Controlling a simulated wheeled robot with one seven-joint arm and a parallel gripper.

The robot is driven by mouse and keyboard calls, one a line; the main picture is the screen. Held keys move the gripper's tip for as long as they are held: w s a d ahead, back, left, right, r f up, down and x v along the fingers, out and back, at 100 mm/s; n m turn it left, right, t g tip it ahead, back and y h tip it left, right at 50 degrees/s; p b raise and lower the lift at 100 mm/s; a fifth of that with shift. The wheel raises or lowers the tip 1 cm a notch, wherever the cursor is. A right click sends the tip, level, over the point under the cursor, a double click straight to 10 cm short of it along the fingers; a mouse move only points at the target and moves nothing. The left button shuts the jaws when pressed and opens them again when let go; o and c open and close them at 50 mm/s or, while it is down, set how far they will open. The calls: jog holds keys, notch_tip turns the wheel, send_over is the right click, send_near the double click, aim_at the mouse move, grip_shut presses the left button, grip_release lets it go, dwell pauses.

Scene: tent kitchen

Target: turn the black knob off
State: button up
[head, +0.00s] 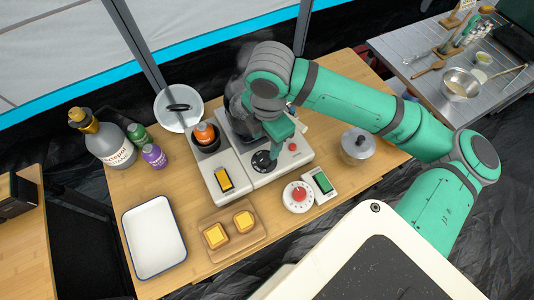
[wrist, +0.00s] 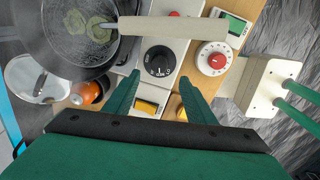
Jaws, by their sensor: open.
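The black knob (head: 262,163) is a round dial with pale markings on the front of a white stove unit (head: 281,172). In the wrist view the black knob (wrist: 160,62) lies just beyond and between my fingertips. My gripper (head: 272,150) is above the stove, close to the knob, and partly overlaps it in the head view. The wrist view shows my gripper (wrist: 161,84) with its two green fingers apart and nothing between them. I cannot tell whether a finger touches the knob.
A dark pan (wrist: 65,40) with greenish food is beside the knob, its cream handle (wrist: 172,27) crossing beyond it. A yellow switch (head: 223,180) is left.

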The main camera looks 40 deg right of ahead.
aim_at(264, 158)
jog(key=f, duration=0.9)
jog(key=shift+w+f, duration=0.25)
jog(key=shift+f, duration=0.05)
jog(key=shift+c, duration=0.5)
jog(key=c, duration=0.9)
